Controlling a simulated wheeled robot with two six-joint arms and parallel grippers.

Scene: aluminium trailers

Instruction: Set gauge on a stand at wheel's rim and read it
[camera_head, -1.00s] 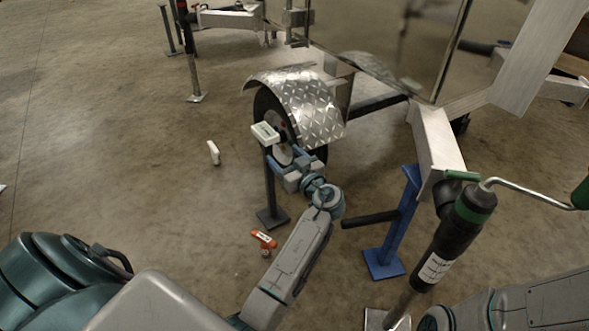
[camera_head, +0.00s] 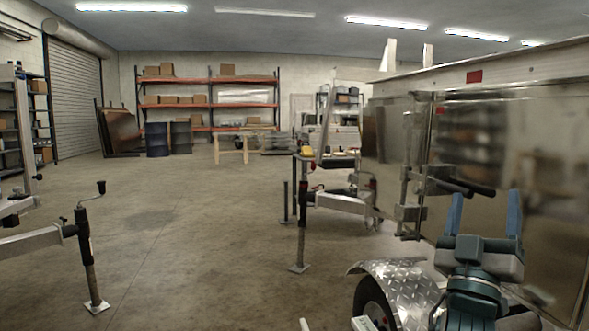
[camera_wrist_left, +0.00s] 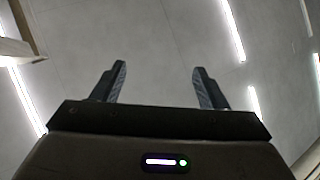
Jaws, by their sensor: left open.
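The trailer wheel (camera_head: 370,302) shows at the bottom of the head view under a diamond-plate fender (camera_head: 402,283). The white top of the gauge (camera_head: 364,324) shows at the bottom edge, close in front of the wheel; its stand is out of view. My left gripper (camera_head: 485,207) is raised to the right of the fender, fingers pointing up and apart, with nothing between them. In the left wrist view its two fingers (camera_wrist_left: 160,82) are open and empty against the ceiling. My right gripper is not in view.
The shiny trailer side (camera_head: 540,180) stands right behind my left gripper. A jack post (camera_head: 302,225) stands at centre, and another jack (camera_head: 88,255) at left. Shelves (camera_head: 210,105) line the far wall. The floor between is clear. A small white object (camera_head: 304,325) shows at the bottom edge.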

